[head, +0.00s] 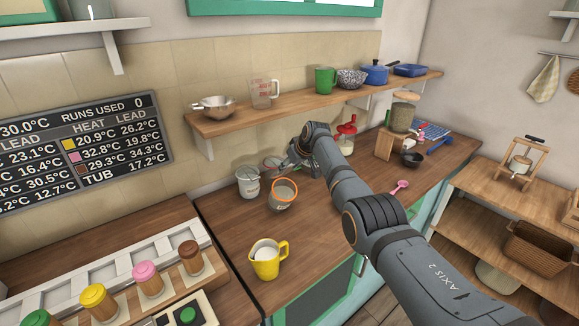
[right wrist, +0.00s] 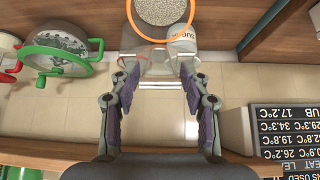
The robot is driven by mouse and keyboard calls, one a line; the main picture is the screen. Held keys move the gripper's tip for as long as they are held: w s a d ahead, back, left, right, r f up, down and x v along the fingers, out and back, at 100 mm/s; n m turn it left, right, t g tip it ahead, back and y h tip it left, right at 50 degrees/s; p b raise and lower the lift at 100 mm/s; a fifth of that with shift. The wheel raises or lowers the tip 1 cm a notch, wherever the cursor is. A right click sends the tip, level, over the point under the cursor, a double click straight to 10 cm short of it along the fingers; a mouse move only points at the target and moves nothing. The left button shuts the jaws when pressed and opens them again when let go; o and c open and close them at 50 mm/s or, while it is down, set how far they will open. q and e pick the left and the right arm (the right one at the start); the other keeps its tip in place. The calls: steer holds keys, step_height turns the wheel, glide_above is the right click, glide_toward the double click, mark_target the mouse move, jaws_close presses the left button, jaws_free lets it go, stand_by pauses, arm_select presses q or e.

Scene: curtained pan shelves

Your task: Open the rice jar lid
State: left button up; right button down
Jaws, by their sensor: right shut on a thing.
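The rice jar (head: 281,206) stands on the wooden counter with an orange rim around its open mouth. Pale grains show inside the orange ring in the right wrist view (right wrist: 160,12). A clear glass lid (right wrist: 157,66) is between my right fingertips, raised on the wall side of the jar. Whether it is still hinged to the jar is hard to tell. My right gripper (head: 296,161) is shut on this lid behind the jar; its fingers also show in the right wrist view (right wrist: 160,82). My left gripper is in neither view.
A white canister (head: 248,184) stands close to the left of the jar. A yellow pitcher (head: 266,261) is in front. A shelf (head: 300,107) with pans hangs above my gripper. A red-lidded jar (head: 346,137) is beyond my arm. The front counter between pitcher and arm is clear.

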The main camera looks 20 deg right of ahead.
steer(key=shift+s+f, duration=0.15)
steer(key=shift+f, duration=0.25)
steer(key=c, duration=0.9)
jaws_free()
steer(key=shift+o, duration=1.3)
steer(key=shift+w+d, duration=0.1)
steer(key=shift+w, duration=0.15)
steer(key=shift+r, duration=0.1)
steer(key=shift+s+r, duration=0.1)
steer(key=shift+r, duration=0.05)
steer(key=shift+s+r, duration=0.2)
steer(key=shift+r, duration=0.25)
steer(key=v, duration=1)
steer(key=shift+s+r, duration=0.25)
steer(key=shift+s, duration=0.05)
steer(key=shift+d, duration=0.1)
